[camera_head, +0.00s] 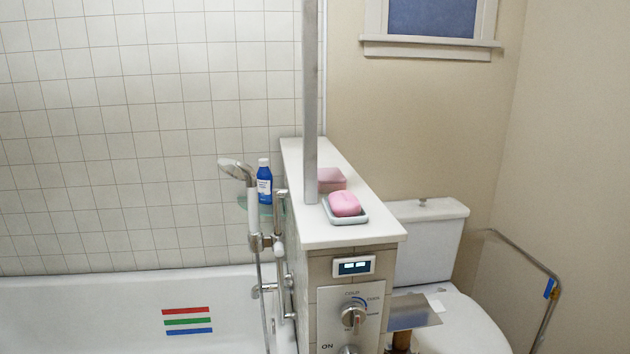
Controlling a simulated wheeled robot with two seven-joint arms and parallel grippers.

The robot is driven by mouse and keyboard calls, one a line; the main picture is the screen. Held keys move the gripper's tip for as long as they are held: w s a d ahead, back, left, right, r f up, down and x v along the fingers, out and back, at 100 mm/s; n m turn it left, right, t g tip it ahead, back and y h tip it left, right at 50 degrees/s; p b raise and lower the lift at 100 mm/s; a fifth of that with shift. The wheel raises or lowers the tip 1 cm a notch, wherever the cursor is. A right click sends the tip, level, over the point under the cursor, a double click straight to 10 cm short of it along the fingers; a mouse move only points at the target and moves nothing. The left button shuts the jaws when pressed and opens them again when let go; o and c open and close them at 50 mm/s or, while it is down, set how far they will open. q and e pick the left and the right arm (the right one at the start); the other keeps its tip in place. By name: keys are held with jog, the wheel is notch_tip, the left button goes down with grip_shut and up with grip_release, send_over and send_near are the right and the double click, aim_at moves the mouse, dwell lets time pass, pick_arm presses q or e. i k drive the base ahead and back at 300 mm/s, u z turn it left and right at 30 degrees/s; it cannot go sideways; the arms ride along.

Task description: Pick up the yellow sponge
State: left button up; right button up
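No yellow sponge shows in the head view. A pink block (332,179), perhaps a sponge, lies on the white ledge (330,235) of the partition wall, partly hidden by a metal post. A rounded pink soap bar (344,204) rests in a grey-blue soap dish (360,218) nearer the front of the ledge. Neither of my grippers is in view.
The metal post (310,100) rises from the ledge. At left are a bathtub (100,310), a hand shower (238,170) and a blue bottle (264,185) on a small shelf. A toilet (465,320) and a metal rail (530,256) stand at right. The ledge's front is clear.

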aim_at(329, 180)
jog(key=u, duration=2.55)
jog(key=k, duration=0.95)
jog(key=z, duration=1.35)
